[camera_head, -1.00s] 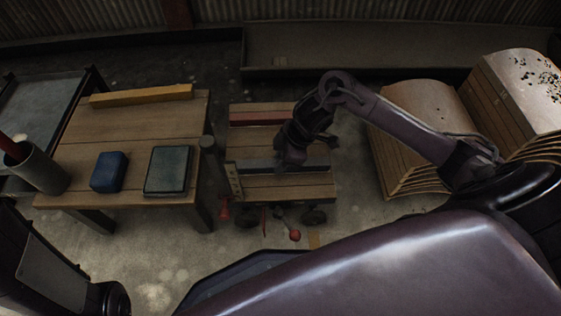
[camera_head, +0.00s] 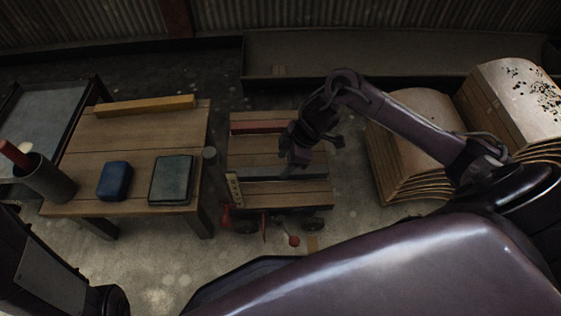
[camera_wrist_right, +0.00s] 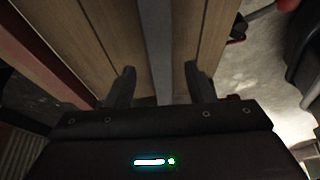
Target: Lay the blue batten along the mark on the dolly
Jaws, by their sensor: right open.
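The dolly (camera_head: 245,148) is a low plank-topped cart in the middle of the head view. A dull blue-grey batten (camera_head: 262,178) lies across its planks toward the near side. In the right wrist view the batten (camera_wrist_right: 158,40) runs lengthwise between the two fingers. My right gripper (camera_head: 300,160) is over the dolly, open and holding nothing; in the wrist view its fingertips (camera_wrist_right: 159,75) stand apart on either side of the batten. I cannot make out the mark. My left gripper is out of view; only my left arm shows at lower left.
A red batten (camera_head: 256,126) lies at the dolly's far side. On the left, a wooden table (camera_head: 120,137) bears a yellow bar (camera_head: 145,106), a blue block (camera_head: 115,181), a grey-green box (camera_head: 171,180) and a grey cup (camera_head: 48,178). Curved wooden stacks (camera_head: 405,150) stand to the right.

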